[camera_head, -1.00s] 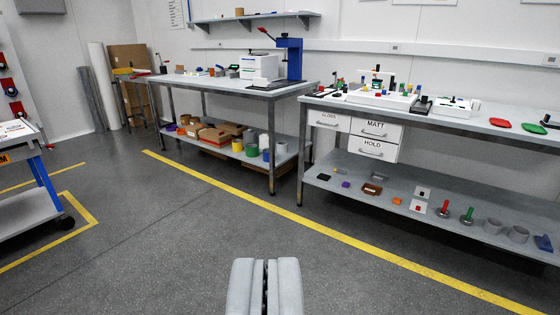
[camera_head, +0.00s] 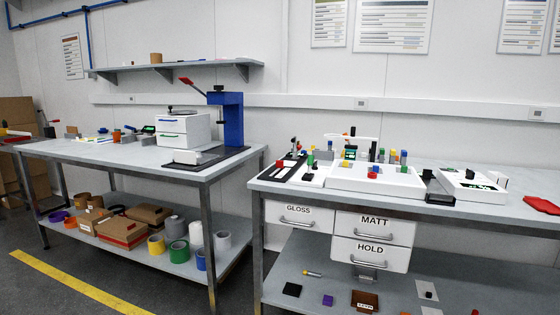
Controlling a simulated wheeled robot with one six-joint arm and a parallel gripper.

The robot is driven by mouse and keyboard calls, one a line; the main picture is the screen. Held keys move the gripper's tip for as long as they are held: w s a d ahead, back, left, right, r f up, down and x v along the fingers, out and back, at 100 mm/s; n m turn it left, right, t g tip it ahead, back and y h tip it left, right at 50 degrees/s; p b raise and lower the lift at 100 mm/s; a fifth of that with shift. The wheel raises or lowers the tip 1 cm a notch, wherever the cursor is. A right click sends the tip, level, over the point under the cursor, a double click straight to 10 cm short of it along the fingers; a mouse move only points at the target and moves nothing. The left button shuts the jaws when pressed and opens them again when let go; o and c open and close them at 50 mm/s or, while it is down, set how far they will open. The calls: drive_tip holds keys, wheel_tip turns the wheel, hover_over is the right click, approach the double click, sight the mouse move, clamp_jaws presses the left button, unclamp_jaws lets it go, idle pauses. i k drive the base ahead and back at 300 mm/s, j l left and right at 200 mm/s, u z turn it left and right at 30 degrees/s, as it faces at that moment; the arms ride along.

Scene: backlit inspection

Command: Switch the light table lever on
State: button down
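A low white box (camera_head: 376,181), which looks like the light table, stands on the right bench with small coloured blocks on top. A white frame (camera_head: 350,138) rises behind it. To its left a black strip (camera_head: 285,169) and a small white base (camera_head: 314,178) carry small upright parts. I cannot tell which part is the light table lever, nor its position. My gripper is out of view now; a second ago it showed at the bottom centre with its fingers close together, away from the benches.
The right bench (camera_head: 480,212) has drawers marked GLOSS (camera_head: 298,215), MATT (camera_head: 374,228) and HOLD (camera_head: 370,254) under its top. The left bench holds a blue press (camera_head: 228,118) with a red-tipped handle and a white drawer unit (camera_head: 183,130). Grey floor is free at the lower left.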

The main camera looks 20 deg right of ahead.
sight(310, 159)
drive_tip(key=i+z, duration=0.2)
drive_tip(key=i, duration=0.35)
drive_tip(key=i+j+z, duration=0.15)
drive_tip(key=i, duration=0.35)
drive_tip(key=i+j+z, duration=0.2)
drive_tip(key=i, duration=0.3)
drive_tip(key=i+j+z, duration=0.2)
drive_tip(key=i+j, duration=0.15)
drive_tip(key=i, duration=0.15)
